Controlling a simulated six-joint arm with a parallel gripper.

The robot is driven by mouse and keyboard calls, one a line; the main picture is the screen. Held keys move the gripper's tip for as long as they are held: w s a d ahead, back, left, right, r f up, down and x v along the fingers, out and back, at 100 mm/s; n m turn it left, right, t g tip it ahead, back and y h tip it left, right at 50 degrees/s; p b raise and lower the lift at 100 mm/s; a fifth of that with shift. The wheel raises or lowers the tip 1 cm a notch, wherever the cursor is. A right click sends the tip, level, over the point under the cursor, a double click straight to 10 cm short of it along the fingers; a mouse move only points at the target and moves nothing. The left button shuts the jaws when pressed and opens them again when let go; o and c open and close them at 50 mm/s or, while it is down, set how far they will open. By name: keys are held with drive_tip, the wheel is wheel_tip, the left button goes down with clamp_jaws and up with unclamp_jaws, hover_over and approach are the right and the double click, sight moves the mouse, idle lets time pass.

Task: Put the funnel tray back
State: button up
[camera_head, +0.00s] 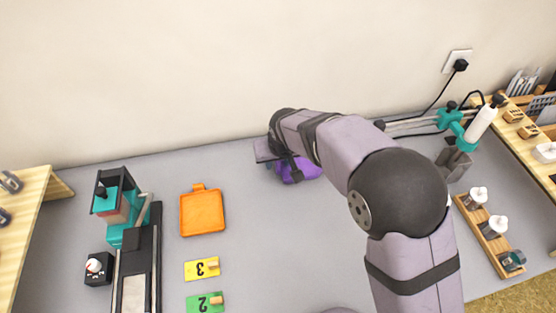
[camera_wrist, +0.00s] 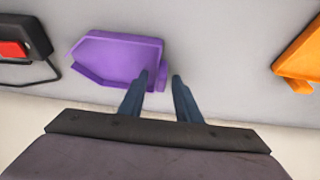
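The purple tray (camera_wrist: 115,58), with a tapered end that looks like a funnel, lies on the grey table close to the wall. It also shows in the head view (camera_head: 299,170), partly hidden by my arm. In the head view the fingers are hidden behind my wrist.
An orange tray (camera_head: 202,212) lies left of my gripper. Number cards 3 (camera_head: 201,269) and 2 (camera_head: 205,302) lie below it. A teal and black device (camera_head: 122,207) stands further left. A wooden rack (camera_head: 488,235) stands at right. A red and black object (camera_wrist: 18,46) lies beside the purple tray.

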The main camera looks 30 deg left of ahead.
drive_tip(key=shift+r, duration=0.25)
drive_tip(key=v, duration=1.1)
drive_tip(key=shift+r, duration=0.4)
drive_tip(key=shift+d, duration=0.1)
